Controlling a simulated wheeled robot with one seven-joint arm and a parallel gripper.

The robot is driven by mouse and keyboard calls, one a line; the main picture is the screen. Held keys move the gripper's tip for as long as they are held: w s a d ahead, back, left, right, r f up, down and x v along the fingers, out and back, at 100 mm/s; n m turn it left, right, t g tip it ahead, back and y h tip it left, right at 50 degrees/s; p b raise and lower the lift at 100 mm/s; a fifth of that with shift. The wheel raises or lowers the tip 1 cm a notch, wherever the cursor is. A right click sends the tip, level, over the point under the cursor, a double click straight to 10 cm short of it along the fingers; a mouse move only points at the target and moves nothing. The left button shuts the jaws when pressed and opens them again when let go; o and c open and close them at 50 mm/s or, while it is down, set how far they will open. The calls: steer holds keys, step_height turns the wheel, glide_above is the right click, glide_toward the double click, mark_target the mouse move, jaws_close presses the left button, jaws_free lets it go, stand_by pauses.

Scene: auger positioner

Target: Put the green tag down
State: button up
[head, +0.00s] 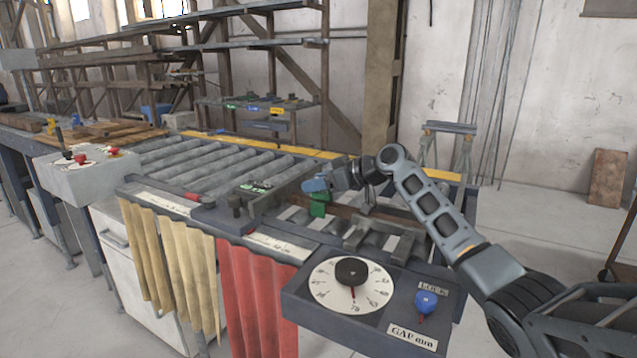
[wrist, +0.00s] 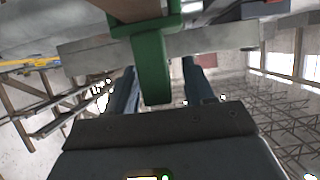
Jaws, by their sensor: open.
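The green tag (head: 320,204) is at the right end of the roller table, beside a brown wooden piece. In the wrist view, the green tag (wrist: 152,72) has a wide upper part that borders the end of a brown bar (wrist: 138,8), and a narrower tongue that points toward my gripper. My gripper (head: 317,185) is at the tag in the head view. In the wrist view, its two blue fingers stand apart on either side of the tongue, with visible gaps. The gripper is open. I cannot tell what bears the tag's weight.
A control box with a round dial (head: 351,285) and a blue knob (head: 425,301) stands in front. Grey rollers (head: 215,165) lie to the left. A red curtain (head: 258,300) hangs below the table. A shelf with small coloured items (head: 258,107) is behind.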

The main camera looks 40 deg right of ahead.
steer(key=shift+r+p, duration=0.5)
steer(key=shift+p, duration=0.1)
steer(key=b+v, duration=0.2)
steer(key=v, duration=1)
steer(key=shift+r, duration=0.1)
steer(key=shift+a, duration=0.1)
